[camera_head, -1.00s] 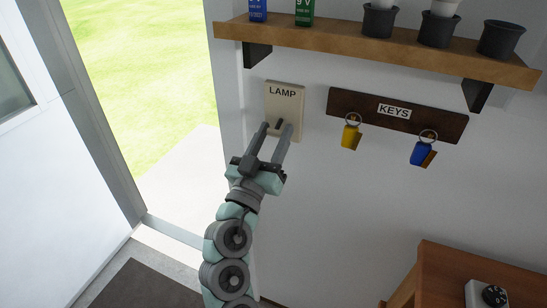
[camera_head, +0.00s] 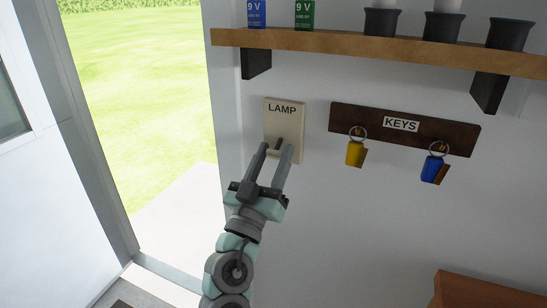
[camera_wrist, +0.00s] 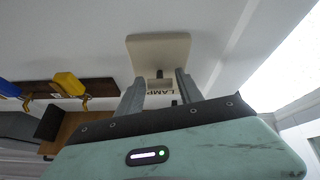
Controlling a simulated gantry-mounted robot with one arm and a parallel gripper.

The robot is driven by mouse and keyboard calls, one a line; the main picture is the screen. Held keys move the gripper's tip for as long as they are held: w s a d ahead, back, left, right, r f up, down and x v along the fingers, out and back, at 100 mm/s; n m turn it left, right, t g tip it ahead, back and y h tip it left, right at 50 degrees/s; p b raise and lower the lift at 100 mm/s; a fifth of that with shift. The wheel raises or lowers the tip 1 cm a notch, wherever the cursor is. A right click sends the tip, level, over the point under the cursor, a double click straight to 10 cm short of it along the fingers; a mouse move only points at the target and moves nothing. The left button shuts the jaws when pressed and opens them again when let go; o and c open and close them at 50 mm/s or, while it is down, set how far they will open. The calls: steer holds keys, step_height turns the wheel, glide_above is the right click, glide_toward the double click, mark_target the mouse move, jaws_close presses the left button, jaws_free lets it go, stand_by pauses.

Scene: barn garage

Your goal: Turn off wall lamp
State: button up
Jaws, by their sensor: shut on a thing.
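The lamp switch is a cream wall plate (camera_head: 284,117) marked "LAMP", with a small dark lever (camera_head: 279,144) low on it. It also shows in the wrist view, where the plate (camera_wrist: 158,52) is upside down and the lever is small between the fingertips. My gripper (camera_head: 276,147) reaches up to the lower half of the plate, one finger on each side of the lever, shut on it. Exact finger contact and the lever's tilt are hard to see. In the wrist view my gripper (camera_wrist: 158,84) straddles the lever. The lamp itself is not in view.
A wooden shelf (camera_head: 375,50) with battery boxes and dark pots juts out above the plate. A key rack (camera_head: 450,137) with a yellow key fob (camera_head: 355,154) and a blue one (camera_head: 431,170) hangs to the right. An open doorway (camera_head: 140,110) is at the left. A wooden furniture top (camera_head: 485,293) is at lower right.

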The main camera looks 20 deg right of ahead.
steer(key=o, duration=1.2)
steer(key=shift+o, duration=0.2)
steer(key=p+v, duration=0.1)
steer(key=v, duration=1)
steer(key=shift+r, duration=0.1)
